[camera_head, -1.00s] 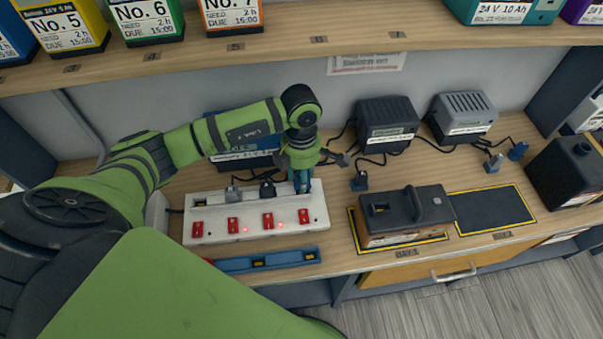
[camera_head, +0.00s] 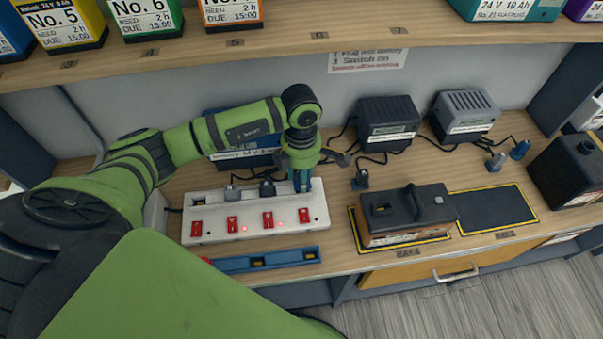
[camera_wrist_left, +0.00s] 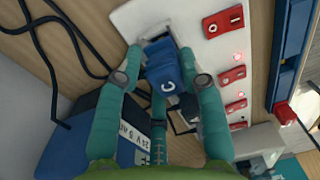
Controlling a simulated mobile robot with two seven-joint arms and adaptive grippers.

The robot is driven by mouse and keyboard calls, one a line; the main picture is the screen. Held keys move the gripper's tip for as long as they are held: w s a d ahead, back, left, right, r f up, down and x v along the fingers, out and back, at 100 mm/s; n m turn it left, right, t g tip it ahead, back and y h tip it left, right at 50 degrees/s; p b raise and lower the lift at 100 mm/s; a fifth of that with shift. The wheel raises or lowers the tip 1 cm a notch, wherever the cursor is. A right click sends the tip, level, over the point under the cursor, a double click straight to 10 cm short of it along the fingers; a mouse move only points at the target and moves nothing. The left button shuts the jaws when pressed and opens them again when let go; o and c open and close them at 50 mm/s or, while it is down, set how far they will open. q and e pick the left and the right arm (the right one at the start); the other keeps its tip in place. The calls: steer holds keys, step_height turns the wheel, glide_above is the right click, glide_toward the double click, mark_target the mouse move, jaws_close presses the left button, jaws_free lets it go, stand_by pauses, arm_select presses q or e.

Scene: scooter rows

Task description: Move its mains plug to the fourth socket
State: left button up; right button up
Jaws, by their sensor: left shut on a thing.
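The white socket strip (camera_head: 255,236) lies on the bench with a row of sockets and red rocker switches; two switches have red lights glowing beside them. My left gripper (camera_head: 302,184) is over the rightmost socket, the fourth from the left. In the wrist view, my left gripper (camera_wrist_left: 163,80) is shut on a blue plug (camera_wrist_left: 163,68) marked with a letter C. The plug is at the end socket of the strip (camera_wrist_left: 150,18); I cannot tell whether it is fully seated. A grey plug (camera_head: 232,192) and a black plug (camera_head: 267,188) stand in sockets to its left. My right gripper is not in view.
A blue charger (camera_head: 230,160) stands behind my arm. A black charger (camera_head: 388,125) and a grey charger (camera_head: 463,115) stand farther right. A dark battery (camera_head: 405,212) sits front right. A blue level (camera_head: 268,260) lies before the strip.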

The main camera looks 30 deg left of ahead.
arm_select(q)
steer(key=shift+f+b, duration=0.65)
steer(key=shift+f, duration=0.05)
steer(key=o, duration=1.3)
steer(key=shift+c, duration=0.2)
steer(key=shift+r, duration=0.1)
step_height(320, 180, up, 12)
steer(key=shift+w+a, duration=0.15)
